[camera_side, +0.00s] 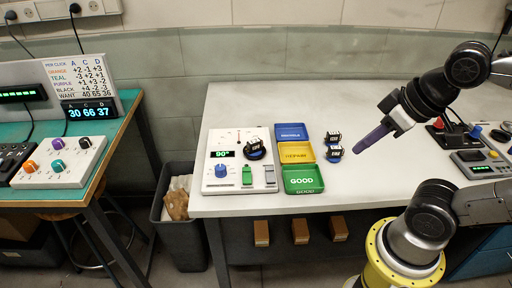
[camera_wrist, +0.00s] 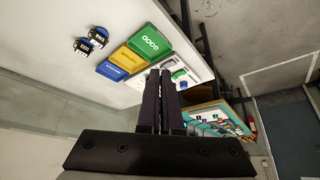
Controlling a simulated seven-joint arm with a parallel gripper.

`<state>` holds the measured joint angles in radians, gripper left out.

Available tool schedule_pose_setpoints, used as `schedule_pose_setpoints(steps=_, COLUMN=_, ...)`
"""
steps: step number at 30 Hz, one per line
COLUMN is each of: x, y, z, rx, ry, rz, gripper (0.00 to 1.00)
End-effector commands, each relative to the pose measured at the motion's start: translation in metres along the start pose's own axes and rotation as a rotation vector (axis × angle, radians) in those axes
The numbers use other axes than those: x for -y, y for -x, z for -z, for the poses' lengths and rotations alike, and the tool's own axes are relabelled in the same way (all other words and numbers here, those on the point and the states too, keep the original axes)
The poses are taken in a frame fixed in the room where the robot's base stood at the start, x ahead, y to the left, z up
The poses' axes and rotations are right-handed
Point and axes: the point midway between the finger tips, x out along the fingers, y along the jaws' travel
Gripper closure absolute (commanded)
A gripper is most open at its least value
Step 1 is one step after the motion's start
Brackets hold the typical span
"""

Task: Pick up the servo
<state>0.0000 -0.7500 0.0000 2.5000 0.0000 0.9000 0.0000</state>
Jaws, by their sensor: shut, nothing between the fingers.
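Two small black servos with white labels sit on blue round bases on the white bench, to the right of the trays in the side view: a rear one (camera_side: 333,138) and a front one (camera_side: 334,153). In the wrist view they show at upper left, one (camera_wrist: 98,36) close beside the other (camera_wrist: 82,47). Another black round part (camera_side: 255,148) sits on the test panel; whether it is a servo is hard to tell. My gripper (camera_side: 357,150) is shut and empty, raised above the bench to the right of the two servos. Its dark purple fingers (camera_wrist: 161,74) lie together in the wrist view.
Blue (camera_side: 291,132), yellow (camera_side: 297,153) and green "GOOD" (camera_side: 303,180) trays stand in a column left of the servos. The white test panel (camera_side: 238,178) reads 90°. Devices with coloured knobs (camera_side: 475,160) stand at right. The bench front is clear.

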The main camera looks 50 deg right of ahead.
Motion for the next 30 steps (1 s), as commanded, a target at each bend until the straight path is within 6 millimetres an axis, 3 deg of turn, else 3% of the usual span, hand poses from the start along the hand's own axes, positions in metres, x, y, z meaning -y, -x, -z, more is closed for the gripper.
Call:
schedule_pose_setpoints(steps=1, x=0.000, y=0.000, z=0.000, rx=0.000, ry=0.000, rz=0.000, gripper=0.87)
schedule_pose_setpoints(steps=9, x=0.000, y=0.000, z=0.000, rx=0.000, ry=0.000, rz=0.000, gripper=0.40)
schedule_pose_setpoints(steps=18, x=0.000, y=0.000, z=0.000, rx=0.000, ry=0.009, rz=0.000, gripper=0.40)
schedule_pose_setpoints(steps=23, x=0.000, y=0.002, z=-0.003, rx=0.016, ry=0.123, rz=0.001, gripper=0.40)
schedule_pose_setpoints(steps=26, x=0.000, y=0.015, z=0.011, rx=0.001, ry=0.257, rz=0.000, gripper=0.40)
schedule_pose_setpoints(steps=30, x=0.000, y=0.030, z=0.046, rx=0.020, ry=0.475, rz=0.005, gripper=0.40)
